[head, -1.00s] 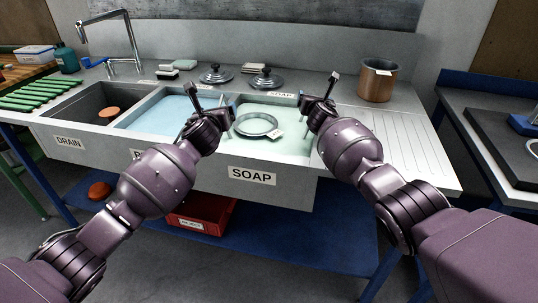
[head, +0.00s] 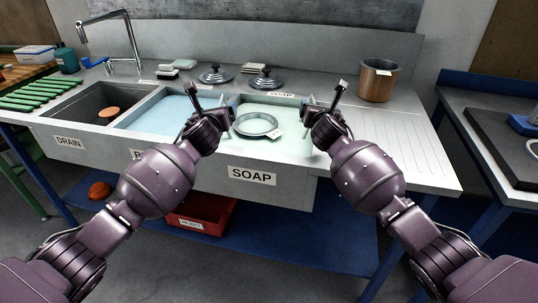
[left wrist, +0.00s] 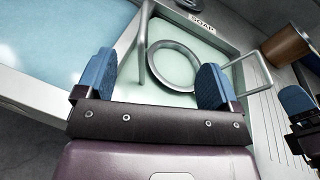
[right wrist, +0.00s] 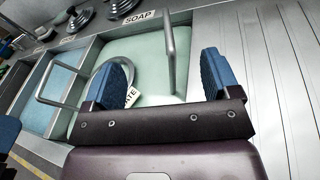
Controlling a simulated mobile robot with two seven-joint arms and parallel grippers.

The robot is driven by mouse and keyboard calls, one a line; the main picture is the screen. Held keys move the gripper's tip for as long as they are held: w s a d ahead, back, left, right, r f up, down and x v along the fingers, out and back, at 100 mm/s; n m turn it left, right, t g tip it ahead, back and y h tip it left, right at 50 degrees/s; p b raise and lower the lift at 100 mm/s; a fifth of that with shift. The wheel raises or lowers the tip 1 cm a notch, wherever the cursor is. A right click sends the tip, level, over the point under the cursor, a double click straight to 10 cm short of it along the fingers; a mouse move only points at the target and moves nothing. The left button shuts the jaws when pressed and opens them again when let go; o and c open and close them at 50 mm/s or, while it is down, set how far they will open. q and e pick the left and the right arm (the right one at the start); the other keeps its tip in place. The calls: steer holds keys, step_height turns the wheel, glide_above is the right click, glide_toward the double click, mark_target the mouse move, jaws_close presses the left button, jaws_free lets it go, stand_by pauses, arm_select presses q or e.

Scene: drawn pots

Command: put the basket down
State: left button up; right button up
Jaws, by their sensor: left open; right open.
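The basket shows mainly as two grey bar handles at the soap basin (head: 300,146). One handle (left wrist: 142,45) stands between my left fingers in the left wrist view. The other handle (right wrist: 170,50) stands between my right fingers in the right wrist view. I cannot tell the basket's body from the pale green basin. A grey ring-shaped plate (head: 256,124) with a white tag lies between the handles. My left gripper (head: 208,104) is open at the basin's left side. My right gripper (head: 324,101) is open at its right side. Neither gripper is closed on a handle.
A water basin (head: 160,113) and a drain basin (head: 88,105) lie to the left. Two lidded pans or lids (head: 265,80) sit behind. A copper pot (head: 377,82) stands at the back right. The ribbed drainboard (head: 395,135) is clear.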

steer(key=shift+s+r, duration=0.15)
steer(key=shift+s, duration=0.95)
